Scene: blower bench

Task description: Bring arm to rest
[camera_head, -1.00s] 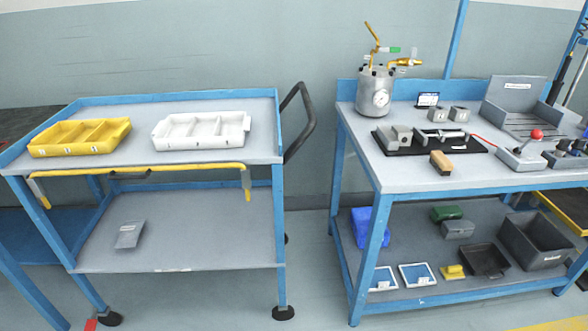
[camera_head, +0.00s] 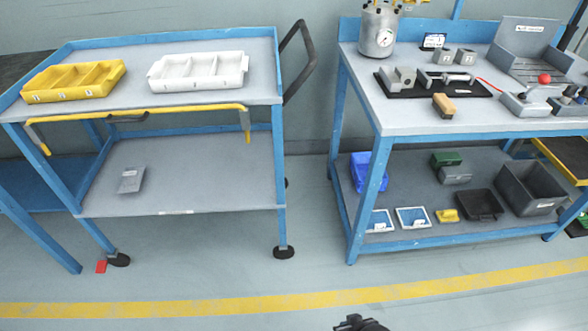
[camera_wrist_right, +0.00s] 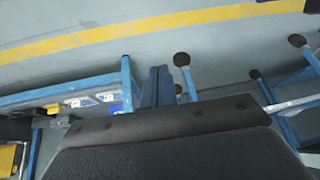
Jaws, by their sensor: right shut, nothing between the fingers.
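My right gripper (camera_wrist_right: 158,88) shows in the right wrist view as two blue-grey fingers closed together, with nothing between them. The fingers stick out past the wide black body that fills the lower part of that view. In the head view a small dark part of my own arm shows at the bottom edge, over the floor and in front of the benches; its fingers cannot be made out there. My left gripper is not in any view.
A blue-framed cart (camera_head: 180,208) with a yellow tray (camera_head: 75,80) and a white tray (camera_head: 198,70) stands left. A workbench (camera_head: 415,115) with a metal pot (camera_head: 379,32) stands right. The floor (camera_head: 220,270) in front is clear, crossed by a yellow stripe (camera_head: 180,309).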

